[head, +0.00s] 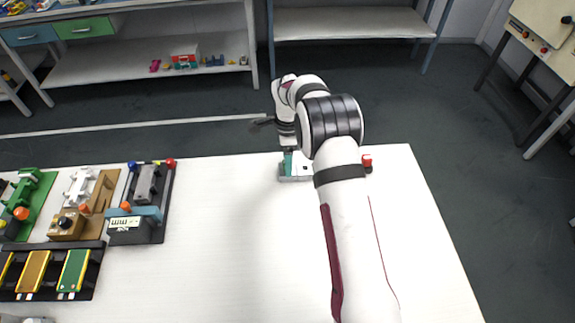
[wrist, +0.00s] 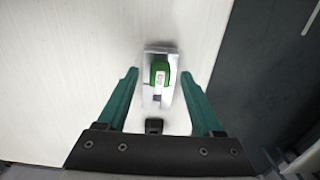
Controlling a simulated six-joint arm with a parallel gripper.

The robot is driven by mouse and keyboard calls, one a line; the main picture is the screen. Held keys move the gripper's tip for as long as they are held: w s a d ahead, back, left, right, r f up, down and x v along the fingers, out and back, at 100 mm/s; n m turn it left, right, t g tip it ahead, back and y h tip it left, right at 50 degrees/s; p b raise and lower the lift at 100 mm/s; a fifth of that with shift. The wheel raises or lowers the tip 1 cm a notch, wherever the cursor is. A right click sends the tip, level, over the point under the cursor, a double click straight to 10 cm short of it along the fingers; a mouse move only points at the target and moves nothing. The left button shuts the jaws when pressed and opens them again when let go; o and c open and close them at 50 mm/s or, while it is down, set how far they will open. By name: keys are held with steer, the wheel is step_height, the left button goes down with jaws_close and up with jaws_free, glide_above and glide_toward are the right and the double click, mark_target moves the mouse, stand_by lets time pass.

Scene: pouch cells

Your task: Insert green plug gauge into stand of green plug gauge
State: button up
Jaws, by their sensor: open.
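In the wrist view, a green piece with a pale label (wrist: 160,71), which looks like the green plug gauge, shows over a light grey metal block (wrist: 151,98). I cannot tell whether it is seated in that block or only lies over it. My gripper (wrist: 160,73) is open, with one teal finger on each side of the green piece and gaps between. In the head view my gripper (head: 289,163) is at the table's far edge, above a grey block (head: 296,179). My arm hides part of that spot.
A small black part (wrist: 154,126) is near the gripper's palm. A red-topped item (head: 367,162) stands right of my arm. Several fixtures and a black rack (head: 48,293) fill the table's left side. The white table (head: 235,240) is clear in the middle.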

jaws_close()
stand_by(0.4)
step_height(320, 180, up, 4)
steer(key=shift+r, duration=0.15)
steer(key=s+d+r, duration=0.5)
steer(key=d+r, duration=0.1)
steer(key=d, duration=0.4)
steer(key=w+d+f, duration=0.1)
steer(key=w+d, duration=0.3)
steer(key=w, duration=0.1)
steer(key=shift+d+f, duration=0.15)
steer(key=shift+d, duration=0.1)
